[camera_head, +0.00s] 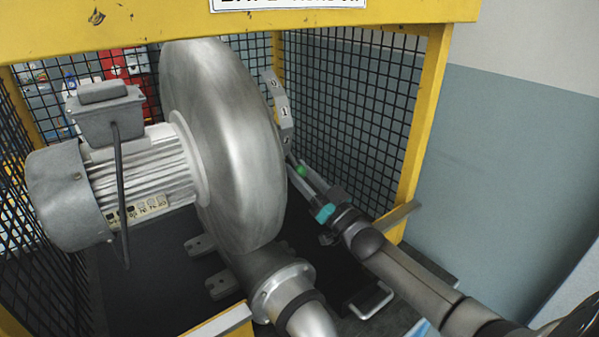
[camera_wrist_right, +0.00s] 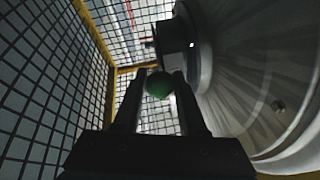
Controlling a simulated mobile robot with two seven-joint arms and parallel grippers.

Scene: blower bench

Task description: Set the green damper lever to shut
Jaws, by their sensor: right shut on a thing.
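The green knob of the damper lever (camera_head: 301,170) shows beside the right side of the blower housing, low near the mesh. My right gripper (camera_head: 300,166) reaches in from the lower right and is shut on this knob. In the right wrist view the green knob (camera_wrist_right: 159,85) sits between the two fingertips (camera_wrist_right: 161,76). The lever's arm is mostly hidden by the fingers and housing. A grey curved plate with white labels (camera_head: 278,105) stands above the knob; the labels are too small to read. My left gripper is not in view.
The round metal blower housing (camera_head: 225,140) is close on the left of my right gripper, with its motor (camera_head: 75,195) farther left. Black mesh (camera_head: 350,110) and a yellow post (camera_head: 422,130) bound the right side. A flanged pipe (camera_head: 285,290) lies below.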

